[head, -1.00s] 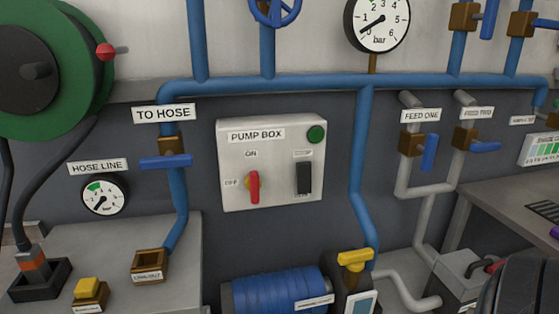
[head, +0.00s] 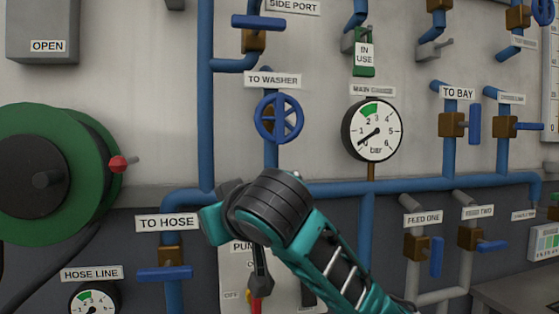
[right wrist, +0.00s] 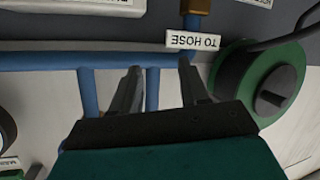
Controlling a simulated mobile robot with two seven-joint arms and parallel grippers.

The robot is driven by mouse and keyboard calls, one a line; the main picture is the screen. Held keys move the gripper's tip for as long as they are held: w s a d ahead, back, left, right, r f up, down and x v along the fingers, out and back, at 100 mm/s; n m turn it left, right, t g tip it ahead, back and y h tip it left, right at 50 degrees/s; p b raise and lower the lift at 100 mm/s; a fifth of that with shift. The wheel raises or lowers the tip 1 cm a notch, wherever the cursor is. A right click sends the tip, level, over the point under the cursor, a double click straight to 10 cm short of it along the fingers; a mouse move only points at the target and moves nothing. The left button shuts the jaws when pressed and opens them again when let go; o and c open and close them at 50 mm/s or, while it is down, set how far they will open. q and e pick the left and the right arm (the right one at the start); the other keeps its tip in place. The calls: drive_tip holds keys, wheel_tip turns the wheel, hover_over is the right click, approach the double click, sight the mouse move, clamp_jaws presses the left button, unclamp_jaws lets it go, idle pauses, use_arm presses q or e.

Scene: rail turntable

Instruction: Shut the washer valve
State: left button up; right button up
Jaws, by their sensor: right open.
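The washer valve (head: 278,119) is a blue spoked handwheel on a vertical blue pipe, under the TO WASHER label (head: 272,79). It shows whole in the head view; I cannot make it out in the right wrist view. My right arm comes in from the lower right, and its dark wrist is below the wheel, apart from it, in front of the pump box. In the right wrist view my right gripper (right wrist: 160,70) is open and empty, its two fingers apart before the blue pipes. My left gripper is not in view.
The TO HOSE label (head: 167,223) and its blue lever valve (head: 165,273) are left of my arm. A green hose reel (head: 75,175) stands at the left. The main gauge (head: 372,130) is right of the wheel, reading near 0. The horizontal blue pipe (head: 400,187) runs below the wheel.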

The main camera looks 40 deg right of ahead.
drive_tip(key=s+d+r+m+t+h, duration=0.1)
drive_tip(key=s+d+r+m+h, duration=0.25)
drive_tip(key=r, duration=0.85)
drive_tip(key=m+h, duration=0.2)
approach(281, 105)
drive_tip(key=shift+t+y, duration=0.25)
drive_tip(key=shift+t, duration=0.15)
drive_tip(key=x, duration=1.1)
drive_tip(key=shift+s+d+f, duration=0.1)
drive_tip(key=shift+d+f, duration=0.1)
clamp_jaws()
